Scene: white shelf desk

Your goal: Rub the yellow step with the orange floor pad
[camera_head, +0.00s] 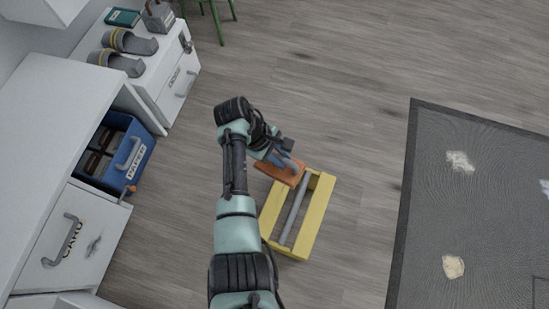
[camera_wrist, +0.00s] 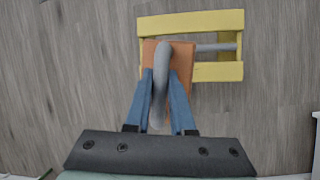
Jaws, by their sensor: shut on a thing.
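The yellow step (camera_head: 321,208) stands on the wooden floor, with two yellow rails and a grey bar between them. It also shows in the wrist view (camera_wrist: 190,22). The orange floor pad (camera_head: 285,173) has a curved grey handle and overlaps the upper end of the step in the head view. In the wrist view the pad (camera_wrist: 183,58) lies over the left part of the step; I cannot tell if they touch. My gripper (camera_wrist: 164,84) is shut on the pad's grey handle, one blue finger on each side. My arm hides part of the step's left side in the head view.
A white desk (camera_head: 60,110) stands at the left, with a blue drawer (camera_head: 127,165) pulled out. A low white cabinet (camera_head: 165,75) holds grey slippers (camera_head: 128,42). A dark rug (camera_head: 430,200) lies at the right. A green chair (camera_head: 218,20) is at the top. Open floor surrounds the step.

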